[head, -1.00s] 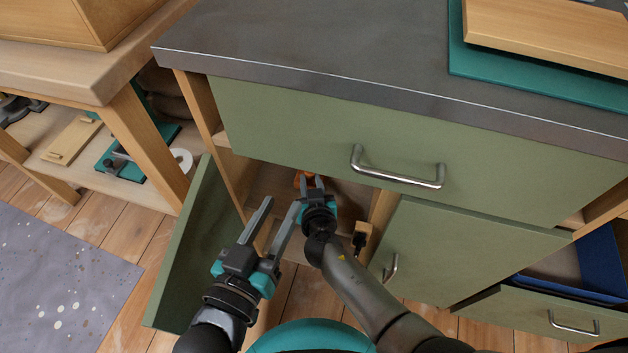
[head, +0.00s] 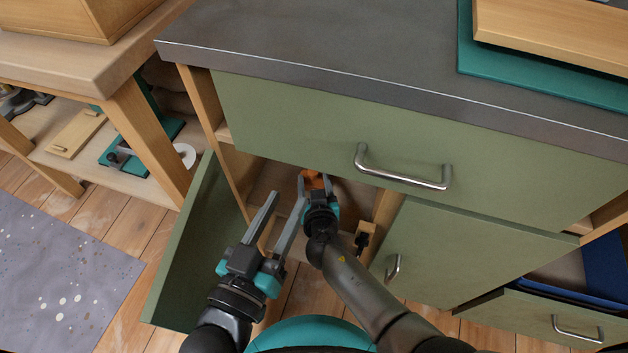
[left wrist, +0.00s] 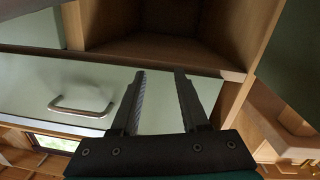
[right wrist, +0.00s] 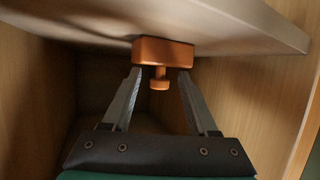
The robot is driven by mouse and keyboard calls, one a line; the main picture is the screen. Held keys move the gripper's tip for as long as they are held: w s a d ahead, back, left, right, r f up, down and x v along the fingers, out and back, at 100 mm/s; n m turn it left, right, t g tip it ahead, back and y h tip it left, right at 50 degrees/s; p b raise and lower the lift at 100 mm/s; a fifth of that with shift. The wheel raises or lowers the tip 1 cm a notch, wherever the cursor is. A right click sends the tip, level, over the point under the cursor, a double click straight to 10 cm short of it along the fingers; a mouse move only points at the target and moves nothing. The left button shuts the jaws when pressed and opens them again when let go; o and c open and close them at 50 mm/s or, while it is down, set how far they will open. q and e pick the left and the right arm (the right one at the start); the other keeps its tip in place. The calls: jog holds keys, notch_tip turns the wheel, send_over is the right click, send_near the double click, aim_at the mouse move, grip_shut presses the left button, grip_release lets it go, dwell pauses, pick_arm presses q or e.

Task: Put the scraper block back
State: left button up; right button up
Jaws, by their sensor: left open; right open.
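The scraper block, an orange block (right wrist: 165,52) with a small round knob, is inside the open cabinet bay. In the right wrist view it sits against the pale shelf (right wrist: 235,22), with its knob pointing down the picture. It also shows in the head view (head: 313,181). My right gripper (right wrist: 159,71) is open, with its fingers on either side of the knob and a gap showing at each side. My left gripper (head: 287,200) is open and empty in front of the bay, lower left of the right one; it also shows in the left wrist view (left wrist: 160,74).
A green door (head: 195,250) stands open at the bay's left. A closed drawer with a steel handle (head: 402,180) is above, under the grey worktop (head: 330,45). A green front (head: 465,250) is to the right, with an open drawer holding a blue tray (head: 605,258) beyond.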

jog(key=shift+r, duration=0.1)
jog(key=shift+s+r, duration=0.1)
jog(key=shift+r, duration=0.05)
jog(key=shift+s+r, duration=0.1)
jog(key=shift+s, duration=0.2)
pick_arm(q)
jog(key=shift+w+a+f+m+g+y+p, duration=0.15)
jog(key=shift+a+f+g+y+p, duration=0.35)
jog(key=shift+a+g, duration=0.35)
jog(key=shift+w+a+f+m+g+y+p, duration=0.1)
jog(key=shift+a+f+g+y+p, duration=0.4)
jog(key=shift+g, duration=0.6)
jog(key=shift+w+a+f+m+g+y+p, duration=0.15)
jog(key=shift+a+f+g+y+p, duration=0.15)
jog(key=shift+a+f+g+p, duration=0.5)
pick_arm(e)
jog(key=v, duration=1.1)
pick_arm(q)
jog(key=shift+r, duration=0.25)
pick_arm(e)
jog(key=shift+r, duration=0.1)
pick_arm(q)
jog(key=shift+s, duration=0.1)
pick_arm(e)
jog(key=shift+s+d, duration=0.1)
jog(key=shift+d, duration=0.05)
